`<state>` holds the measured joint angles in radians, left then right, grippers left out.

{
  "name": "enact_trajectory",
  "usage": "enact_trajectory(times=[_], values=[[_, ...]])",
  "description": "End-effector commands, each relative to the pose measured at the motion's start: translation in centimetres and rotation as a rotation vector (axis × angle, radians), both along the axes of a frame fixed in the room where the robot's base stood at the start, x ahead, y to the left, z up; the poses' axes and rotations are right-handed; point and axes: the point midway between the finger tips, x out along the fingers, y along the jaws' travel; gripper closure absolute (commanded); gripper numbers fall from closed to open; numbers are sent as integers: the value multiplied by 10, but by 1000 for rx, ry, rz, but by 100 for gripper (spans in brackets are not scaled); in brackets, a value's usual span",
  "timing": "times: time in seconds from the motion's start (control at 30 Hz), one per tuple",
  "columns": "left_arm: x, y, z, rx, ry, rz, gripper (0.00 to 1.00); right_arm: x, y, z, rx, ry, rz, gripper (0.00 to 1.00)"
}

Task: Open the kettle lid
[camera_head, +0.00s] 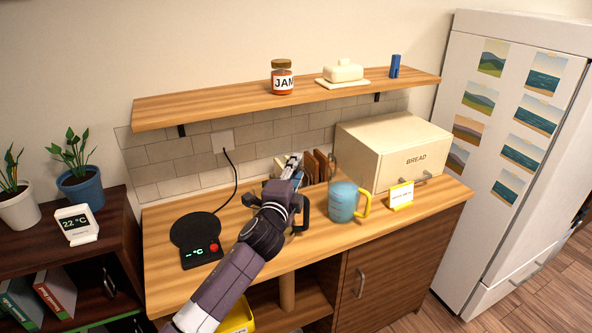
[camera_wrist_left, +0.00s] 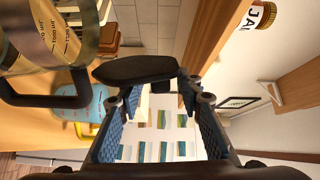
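The kettle stands on the counter, mostly hidden by my left gripper (camera_head: 290,168) in the head view; its black handle (camera_head: 306,210) shows beside the gripper. In the left wrist view the clear kettle body (camera_wrist_left: 50,38) with volume marks fills the upper left, with its black handle (camera_wrist_left: 45,98) below. The black lid (camera_wrist_left: 135,70) juts out beyond the kettle's top rim and looks raised at a steep angle. My left gripper's fingers (camera_wrist_left: 158,95) are spread apart, with the lid in front of and partly between the tips. Contact with the lid is unclear. My right gripper is not in view.
A blue mug (camera_head: 342,202) with a yellow handle stands just right of the kettle, before the bread box (camera_head: 385,145). A black kettle base (camera_head: 195,238) lies on the left counter. The shelf (camera_head: 230,103) with a jam jar (camera_head: 282,78) hangs above.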

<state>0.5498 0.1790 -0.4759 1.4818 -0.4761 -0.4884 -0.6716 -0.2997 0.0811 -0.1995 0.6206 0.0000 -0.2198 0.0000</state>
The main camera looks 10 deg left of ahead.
Motion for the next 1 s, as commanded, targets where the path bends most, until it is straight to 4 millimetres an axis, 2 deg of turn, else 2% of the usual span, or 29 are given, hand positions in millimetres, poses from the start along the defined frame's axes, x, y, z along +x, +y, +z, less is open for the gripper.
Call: enact_trajectory(times=[0.27,0.37,0.7,0.83,1.0], values=[[-10,2,-1,1,0,1,67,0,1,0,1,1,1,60],[-24,2,0,0,-1,-1,67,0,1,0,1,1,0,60],[-88,9,-1,0,1,-1,67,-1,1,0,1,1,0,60],[-106,11,-1,0,1,-1,67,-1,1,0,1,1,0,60],[-118,12,0,0,0,0,67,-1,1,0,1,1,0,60]])
